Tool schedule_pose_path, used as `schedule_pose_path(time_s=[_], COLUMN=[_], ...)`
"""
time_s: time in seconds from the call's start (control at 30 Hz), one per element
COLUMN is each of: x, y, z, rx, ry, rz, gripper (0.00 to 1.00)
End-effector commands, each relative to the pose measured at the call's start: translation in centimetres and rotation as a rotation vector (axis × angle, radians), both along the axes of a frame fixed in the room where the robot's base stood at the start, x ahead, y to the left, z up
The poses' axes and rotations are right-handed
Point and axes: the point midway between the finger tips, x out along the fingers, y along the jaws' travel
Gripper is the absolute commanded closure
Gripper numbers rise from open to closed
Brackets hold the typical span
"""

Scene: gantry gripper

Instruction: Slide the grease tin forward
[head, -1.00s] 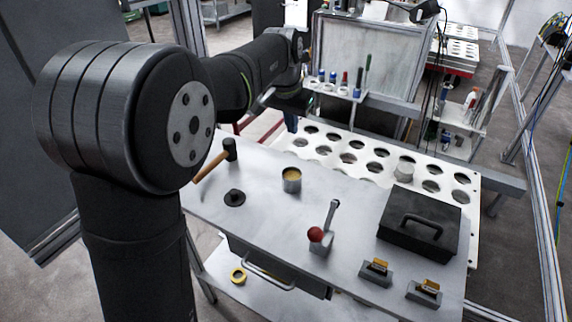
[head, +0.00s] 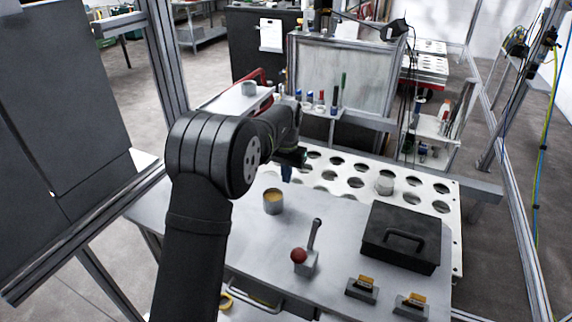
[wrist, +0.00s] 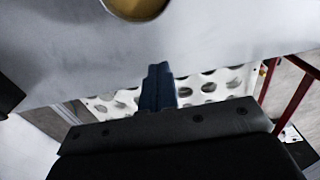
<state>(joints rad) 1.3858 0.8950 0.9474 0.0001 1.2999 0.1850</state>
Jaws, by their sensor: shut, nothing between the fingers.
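The grease tin (head: 272,203) is a short open metal can with yellow grease inside. It stands upright on the grey bench top (head: 335,225). My gripper (head: 287,174) has blue fingers, pressed together with nothing between them. In the head view it hangs just beyond the tin and slightly to its right, apart from it. In the wrist view the tin (wrist: 138,8) is cut off by the top edge, and the shut fingers (wrist: 158,70) point towards it with bare bench between.
A white perforated plate (head: 345,183) lies behind the bench, with a pale round can (head: 385,183) on it. Bench around the tin is clear.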

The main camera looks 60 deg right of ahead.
Motion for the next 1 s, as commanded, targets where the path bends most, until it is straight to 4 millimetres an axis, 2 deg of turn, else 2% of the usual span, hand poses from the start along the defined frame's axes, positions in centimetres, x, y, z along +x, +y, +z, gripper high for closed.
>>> schedule_pose_path(time_s=[0.03,0.13,0.3,0.5,1.0], x=[0.0,0.0,0.0,0.0,0.0], y=[0.1,0.1,2.3,3.8,4.3], z=[-1.3,-3.4,-2.9,-2.9,-2.9], rx=[0.003,0.003,0.000,0.000,-0.001], ry=[0.001,0.001,0.000,0.001,0.000], rz=[0.000,0.000,0.000,0.000,0.000], gripper=[1.00,1.00,1.00,1.00,1.00])
